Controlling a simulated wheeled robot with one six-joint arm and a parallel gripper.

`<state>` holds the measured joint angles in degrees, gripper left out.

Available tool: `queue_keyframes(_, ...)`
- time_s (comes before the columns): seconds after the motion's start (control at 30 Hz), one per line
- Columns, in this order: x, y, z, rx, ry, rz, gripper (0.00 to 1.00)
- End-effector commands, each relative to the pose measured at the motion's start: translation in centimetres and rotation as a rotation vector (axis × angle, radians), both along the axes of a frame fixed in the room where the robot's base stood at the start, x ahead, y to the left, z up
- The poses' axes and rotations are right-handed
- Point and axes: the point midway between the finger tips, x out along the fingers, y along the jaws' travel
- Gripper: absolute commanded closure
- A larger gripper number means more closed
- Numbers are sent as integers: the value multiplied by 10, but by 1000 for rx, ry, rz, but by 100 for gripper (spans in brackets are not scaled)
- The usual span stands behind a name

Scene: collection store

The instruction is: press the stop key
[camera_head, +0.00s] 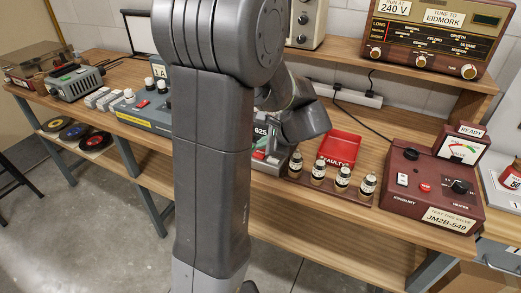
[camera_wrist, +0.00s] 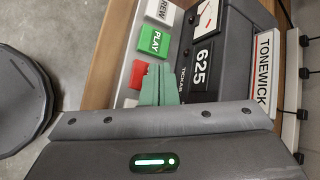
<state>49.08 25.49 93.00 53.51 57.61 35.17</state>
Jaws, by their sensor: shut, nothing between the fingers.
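A grey tape machine (camera_wrist: 235,50) fills the upper middle of the wrist view, with a counter (camera_wrist: 202,62) reading 625. Its key row has a white REW key (camera_wrist: 160,11), a green PLAY key (camera_wrist: 153,41) and a red key (camera_wrist: 137,74) below it. Farther along the row are pale and red parts, mostly covered; I can read no stop label. My gripper (camera_wrist: 160,72) is shut and empty, its green fingers over the row just past PLAY. Whether they touch a key I cannot tell.
A red tray (camera_head: 340,148) and several small bottles (camera_head: 343,178) stand right of the machine. A maroon valve tester (camera_head: 425,190) is beyond them. A blue-grey unit (camera_head: 150,118) is to the left. A radio (camera_head: 435,35) sits on the raised shelf.

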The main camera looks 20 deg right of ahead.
Motion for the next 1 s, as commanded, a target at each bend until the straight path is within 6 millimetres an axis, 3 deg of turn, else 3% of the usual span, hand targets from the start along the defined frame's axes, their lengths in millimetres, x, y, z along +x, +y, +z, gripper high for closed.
queue_keyframes(0.43,0,0,7,0,0,0,100)
queue_keyframes(0.83,0,0,46,0,-1,-1,100)
queue_keyframes(1.0,0,0,54,0,0,0,100)
